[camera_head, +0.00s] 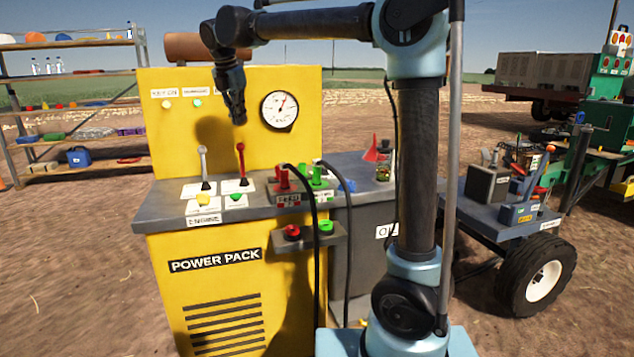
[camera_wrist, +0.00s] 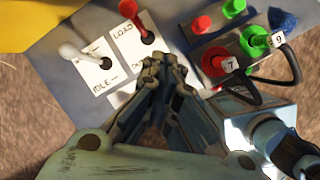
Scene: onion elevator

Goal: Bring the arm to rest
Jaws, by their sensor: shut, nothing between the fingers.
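My gripper (camera_head: 238,118) hangs fingers down above the power pack's grey top, in front of its yellow back panel. It is shut and empty. In the wrist view my gripper (camera_wrist: 163,62) shows its fingertips together, over the bench near the LOAD lever. My arm reaches up from its base at the right and bends over to the left. The yellow power pack (camera_head: 165,270) stands below, with a white lever (camera_head: 203,165) and a red lever (camera_head: 241,160) upright on it. The gripper touches neither in the head view.
Red couplings (camera_head: 284,180) and green couplings (camera_head: 318,175) with black hoses sit right of the levers. A gauge (camera_head: 279,110) is on the back panel. A red funnel (camera_head: 375,150) stands on the grey bench. Shelves (camera_head: 75,100) stand left; a wheeled cart (camera_head: 490,215) stands right.

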